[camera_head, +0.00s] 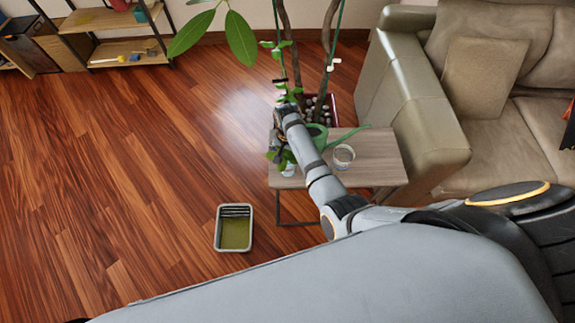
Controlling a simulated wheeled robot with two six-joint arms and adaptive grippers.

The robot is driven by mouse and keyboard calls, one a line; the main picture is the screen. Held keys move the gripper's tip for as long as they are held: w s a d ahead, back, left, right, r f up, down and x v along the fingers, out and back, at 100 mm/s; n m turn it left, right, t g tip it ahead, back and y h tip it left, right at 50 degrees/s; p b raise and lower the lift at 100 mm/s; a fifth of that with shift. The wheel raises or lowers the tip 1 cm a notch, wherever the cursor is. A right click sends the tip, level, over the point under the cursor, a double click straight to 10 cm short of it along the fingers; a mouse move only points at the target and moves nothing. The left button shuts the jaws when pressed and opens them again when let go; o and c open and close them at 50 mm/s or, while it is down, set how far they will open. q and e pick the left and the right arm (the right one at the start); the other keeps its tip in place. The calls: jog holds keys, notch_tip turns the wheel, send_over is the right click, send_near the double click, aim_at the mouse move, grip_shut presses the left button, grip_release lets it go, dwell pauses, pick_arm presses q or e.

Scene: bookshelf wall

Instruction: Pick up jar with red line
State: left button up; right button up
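A small clear glass container (343,157) stands on the wooden side table (382,172), beside a green watering can (318,137). I cannot make out a red line on it. A small whitish thing (289,168) with green leaves above it stands at the table's left side, partly behind my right arm. My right arm comes in from the right and reaches over the table. The end of this arm, with the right gripper (281,92), is among leaves left of the plant trunks, and its fingers are too small and covered to read. My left gripper is not in view.
A tall plant (326,60) with braided trunks stands behind the table. A beige sofa (415,105) is at the right. A grey tray (234,228) with a green inside lies on the wooden floor. A shelf (125,52) is at the back left. The left floor is clear.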

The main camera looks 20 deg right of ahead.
jog(key=c, duration=1.5)
jog(key=shift+w+r, duration=0.1)
jog(key=s+d+r, duration=0.7)
jog(key=s+r, duration=0.5)
jog(key=shift+d+r, duration=0.15)
jog(key=shift+r, duration=0.25)
